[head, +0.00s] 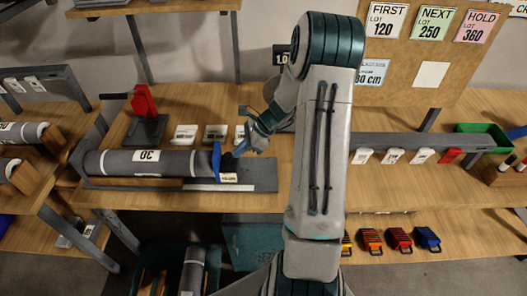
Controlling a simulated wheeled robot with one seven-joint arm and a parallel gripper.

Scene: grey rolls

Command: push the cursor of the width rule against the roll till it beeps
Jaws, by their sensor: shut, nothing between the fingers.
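The blue cursor (216,160) of the width rule stands upright at the roll's right end. I cannot tell whether it touches the roll. A pale strip of the rule (203,187) shows along the front of the bed. My gripper (240,149) is shut and empty, just right of the cursor, beside a dark part there. Whether it touches the cursor is unclear.
A red device (144,102) on a dark base stands behind the roll. Several white tags (185,135) lie behind the bed. Another roll (22,133) is at the far left. A green tray (484,137) sits at the right. My arm hides the bench's middle.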

